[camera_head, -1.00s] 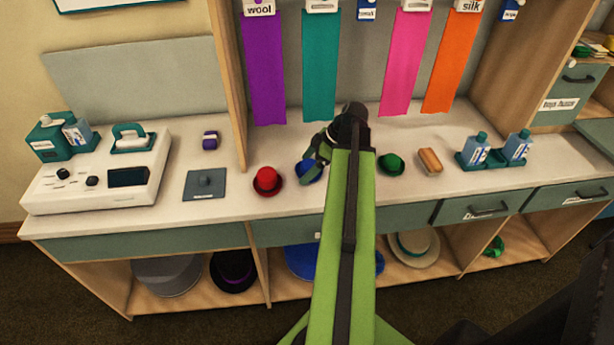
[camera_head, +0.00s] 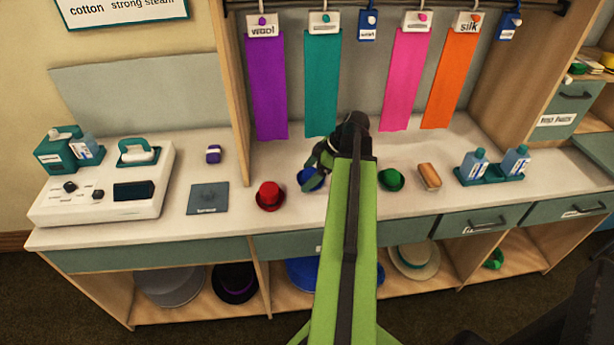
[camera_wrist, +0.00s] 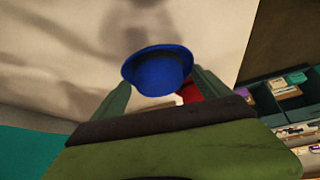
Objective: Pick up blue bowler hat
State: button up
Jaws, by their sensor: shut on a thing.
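The blue bowler hat (camera_head: 312,182) is on or just above the white counter, between the red hat and my arm. Part of it is hidden by my gripper (camera_head: 316,168) in the head view. In the wrist view the blue hat (camera_wrist: 158,70) sits between the two green fingers of my gripper (camera_wrist: 160,92), which is shut on it. I cannot tell whether the hat touches the counter.
A red hat (camera_head: 270,195) stands close on the left, and a green hat (camera_head: 391,180) and a brush (camera_head: 429,176) on the right. A blue bottle (camera_head: 474,165) stands in a tray farther right. Hanging ribbons are behind. A grey plate (camera_head: 208,198) lies left.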

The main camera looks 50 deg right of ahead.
jog(key=s+d+r+p, duration=0.3)
jog(key=d+r+p, duration=0.4)
jog(key=d, duration=0.4)
jog(key=shift+d+r, duration=0.2)
jog(key=shift+r, duration=0.45)
jog(key=shift+w+a, duration=0.1)
